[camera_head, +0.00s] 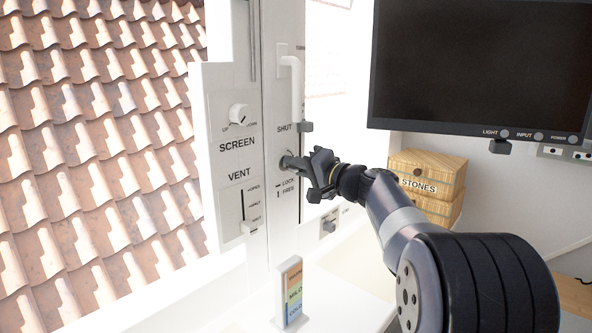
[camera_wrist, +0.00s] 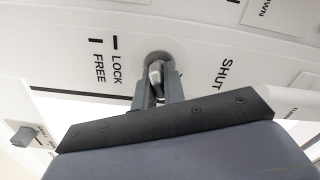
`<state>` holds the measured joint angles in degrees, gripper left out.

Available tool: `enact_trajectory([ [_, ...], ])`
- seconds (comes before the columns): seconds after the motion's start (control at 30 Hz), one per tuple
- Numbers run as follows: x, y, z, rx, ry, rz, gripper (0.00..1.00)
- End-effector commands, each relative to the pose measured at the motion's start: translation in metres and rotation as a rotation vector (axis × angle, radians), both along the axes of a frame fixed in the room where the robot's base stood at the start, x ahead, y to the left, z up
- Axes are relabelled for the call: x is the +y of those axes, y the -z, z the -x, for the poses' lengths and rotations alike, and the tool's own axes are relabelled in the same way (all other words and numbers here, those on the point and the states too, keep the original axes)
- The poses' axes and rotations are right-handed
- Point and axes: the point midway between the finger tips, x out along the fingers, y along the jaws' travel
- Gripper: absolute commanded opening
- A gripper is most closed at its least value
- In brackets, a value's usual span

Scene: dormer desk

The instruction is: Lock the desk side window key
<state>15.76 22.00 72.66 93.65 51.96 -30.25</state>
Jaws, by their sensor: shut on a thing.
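The window key (camera_wrist: 156,72) is a small grey metal piece set in a round socket on the white window frame (camera_head: 275,216). In the wrist view my gripper (camera_wrist: 158,85) is shut on it, one finger on each side. The LOCK and FREE marks (camera_wrist: 107,62) are printed beside the socket, each with a short black line. In the head view my gripper (camera_head: 290,162) reaches the socket from the right and hides most of the key. I cannot tell exactly which mark the key points at. The white window handle (camera_head: 297,88) hangs downward above the key, near the word SHUT.
The SCREEN knob (camera_head: 238,114) and VENT slider (camera_head: 250,228) are on the panel left of the key. A monitor (camera_head: 480,65) and wooden STONES boxes (camera_head: 428,174) are at the right. A small lever (camera_head: 328,227) sits below my gripper.

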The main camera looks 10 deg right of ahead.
Motion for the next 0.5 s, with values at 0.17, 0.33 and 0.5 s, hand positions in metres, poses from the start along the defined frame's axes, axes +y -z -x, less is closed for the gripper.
enact_trajectory([
  [0.17, -0.0004, 0.0005, -0.0002, 0.09, 0.0, -0.122, 0.0],
  [0.33, -0.0005, 0.0006, -0.0002, 0.161, 0.0, -0.222, 0.0],
  [0.5, -0.0005, 0.001, -0.0002, 0.213, 0.0, -0.293, 0.0],
])
